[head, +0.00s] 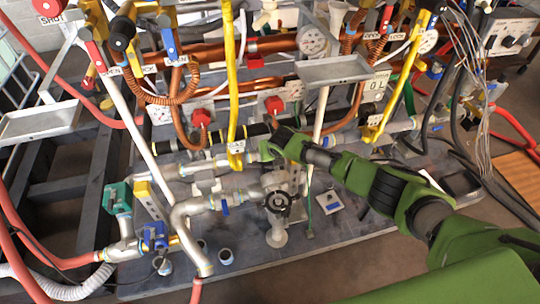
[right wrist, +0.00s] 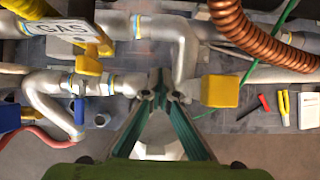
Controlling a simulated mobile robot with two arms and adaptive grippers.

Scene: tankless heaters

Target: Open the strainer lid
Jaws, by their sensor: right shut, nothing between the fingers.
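My right gripper (head: 268,150) comes in from the right in the head view, over the pipework. Its fingertips meet in the right wrist view (right wrist: 158,85), with nothing between them. They appear close to a grey pipe (right wrist: 185,60), but I cannot tell whether they touch it. A pale grey fitting with a round lower end (head: 277,236) stands below a black handwheel (head: 278,203); it may be the strainer with its lid. A pale angular piece (right wrist: 160,150) shows behind the fingers in the wrist view; I cannot tell whether it is the same part. My left gripper is not in view.
Yellow pipes (head: 233,80), copper coils (head: 185,85) and a grey tray (head: 333,70) crowd the area around the gripper. A yellow block (right wrist: 219,91) is right of the fingertips. The grey base panel (head: 255,258) has bare room at the front.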

